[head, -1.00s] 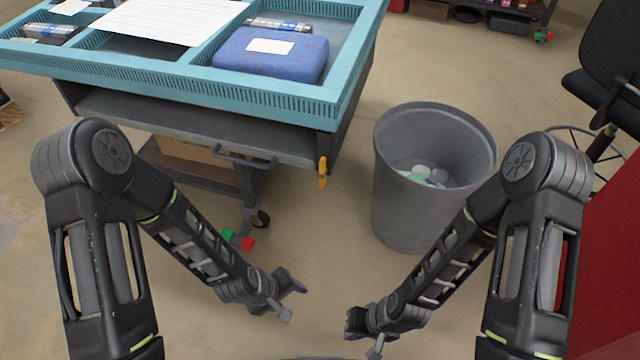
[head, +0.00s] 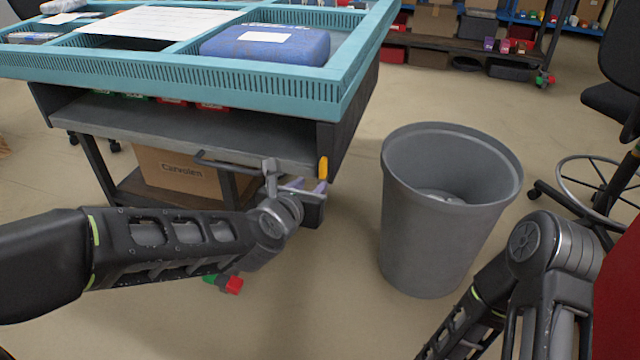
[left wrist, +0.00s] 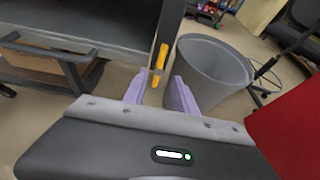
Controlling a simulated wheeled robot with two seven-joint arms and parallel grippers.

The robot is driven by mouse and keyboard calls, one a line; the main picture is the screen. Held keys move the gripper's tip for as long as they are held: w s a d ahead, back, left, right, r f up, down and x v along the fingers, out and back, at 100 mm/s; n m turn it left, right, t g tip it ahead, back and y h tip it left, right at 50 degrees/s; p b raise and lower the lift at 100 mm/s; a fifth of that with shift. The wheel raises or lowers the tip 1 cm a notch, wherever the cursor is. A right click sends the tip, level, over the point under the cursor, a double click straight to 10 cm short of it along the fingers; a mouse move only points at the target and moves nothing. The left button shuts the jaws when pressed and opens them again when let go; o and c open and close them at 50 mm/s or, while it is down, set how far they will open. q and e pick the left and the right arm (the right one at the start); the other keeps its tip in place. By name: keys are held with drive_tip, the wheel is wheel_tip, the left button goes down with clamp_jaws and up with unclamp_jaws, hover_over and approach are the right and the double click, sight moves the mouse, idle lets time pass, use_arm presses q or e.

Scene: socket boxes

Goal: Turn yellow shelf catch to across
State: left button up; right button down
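The yellow shelf catch (head: 323,168) is on the front right corner of the cart's shelf and stands upright. It also shows in the left wrist view (left wrist: 160,58), ahead of the fingers, with a smaller yellow piece below it. My left gripper (head: 308,187) is just below and left of the catch in the head view. In the left wrist view its two purple fingers (left wrist: 158,92) are apart, with nothing between them, and the catch is beyond them. My right gripper is out of view; only part of my right arm shows at the lower right.
The teal-topped cart (head: 335,98) has a dark shelf (head: 180,130) and a handle bar (head: 225,165). A cardboard box (head: 160,176) sits on its lower level. A grey bin (head: 440,230) stands right of the catch, with floor between. A chair (head: 612,105) is at the far right.

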sight(322, 177)
use_arm(q)
drive_tip(key=shift+b+x, duration=0.55)
drive_tip(key=shift+x, duration=3.35)
drive_tip(key=shift+f, duration=0.1)
clamp_jaws()
